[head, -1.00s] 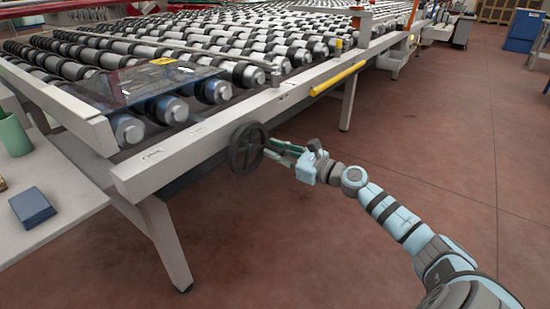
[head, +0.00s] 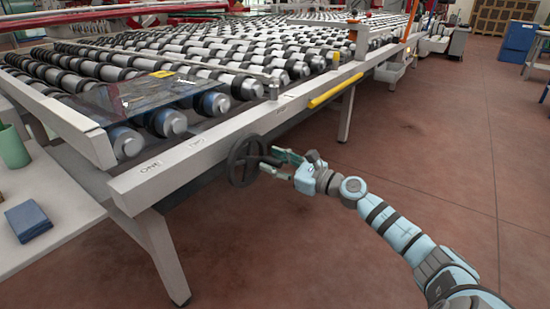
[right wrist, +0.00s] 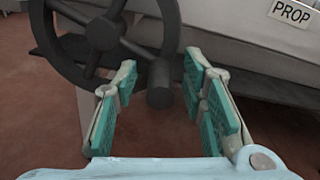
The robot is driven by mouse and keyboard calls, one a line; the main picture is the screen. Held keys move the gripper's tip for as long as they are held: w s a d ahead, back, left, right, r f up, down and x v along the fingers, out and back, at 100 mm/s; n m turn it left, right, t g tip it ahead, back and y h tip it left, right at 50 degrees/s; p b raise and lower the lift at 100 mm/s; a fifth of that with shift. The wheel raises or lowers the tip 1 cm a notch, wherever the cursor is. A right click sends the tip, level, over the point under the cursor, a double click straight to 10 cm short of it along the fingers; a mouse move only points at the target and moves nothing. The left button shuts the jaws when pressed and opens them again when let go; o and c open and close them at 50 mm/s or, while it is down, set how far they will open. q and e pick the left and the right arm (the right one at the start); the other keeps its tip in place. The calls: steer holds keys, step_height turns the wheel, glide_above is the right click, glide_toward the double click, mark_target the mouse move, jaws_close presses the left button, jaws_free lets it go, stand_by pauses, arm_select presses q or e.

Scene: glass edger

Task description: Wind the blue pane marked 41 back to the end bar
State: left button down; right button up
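The blue see-through pane (head: 140,97) lies flat on the rollers near the left end of the table in the head view. It has a yellow label (head: 163,74); no number is legible. The pale end bar (head: 60,122) crosses that end, close to the pane's near edge. A dark handwheel (head: 243,147) hangs at the front rail. My right gripper (head: 274,160) is at the wheel. In the right wrist view its green-padded fingers (right wrist: 162,72) are open on either side of the wheel's dark handle (right wrist: 160,92), with gaps visible. My left gripper is out of view.
The front rail (head: 225,138) carries small labels, one reading ONE (head: 152,166); a PROP label (right wrist: 291,12) shows in the right wrist view.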

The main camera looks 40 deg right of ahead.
step_height(320, 180, up, 10)
steer(key=shift+f, duration=0.1)
steer(key=shift+f, duration=0.1)
stand_by(1.0)
